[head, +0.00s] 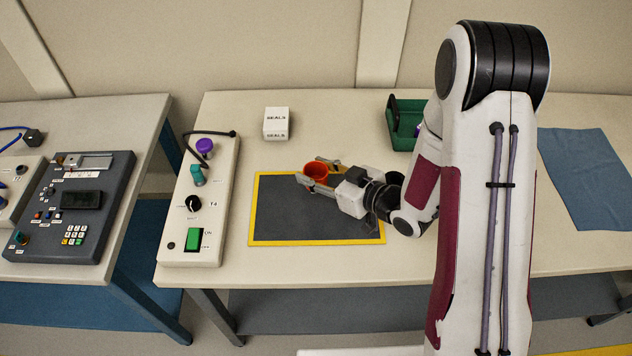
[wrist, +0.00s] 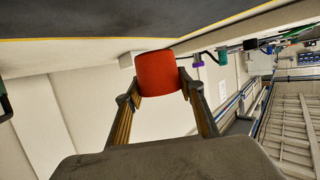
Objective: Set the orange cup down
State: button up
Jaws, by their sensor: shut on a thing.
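The orange cup (head: 315,172) is between the fingers of my gripper (head: 318,174), at the far part of a dark mat with a yellow border (head: 300,222). In the wrist view the cup (wrist: 160,74) shows as a red-orange cylinder with a finger of my gripper (wrist: 158,92) on each side. My gripper is shut on it. In the head view the cup's opening faces up. The mat's edge (wrist: 60,30) crosses the top of the wrist view.
A white box labelled SEALS (head: 276,124) stands behind the mat. A control panel (head: 205,215) with knobs and a green switch lies to the left. A green bin (head: 405,125) stands behind my arm, and a blue cloth (head: 588,175) lies at right. The mat's front part is clear.

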jog(key=shift+f, duration=0.1)
jog(key=shift+f, duration=2)
jog(key=shift+f, duration=0.1)
jog(key=o, duration=1.1)
jog(key=shift+c, duration=0.2)
jog(key=shift+s+d+r, duration=0.1)
jog(key=shift+d+r, duration=0.05)
jog(key=shift+r, duration=0.05)
jog(key=shift+v, duration=3.55)
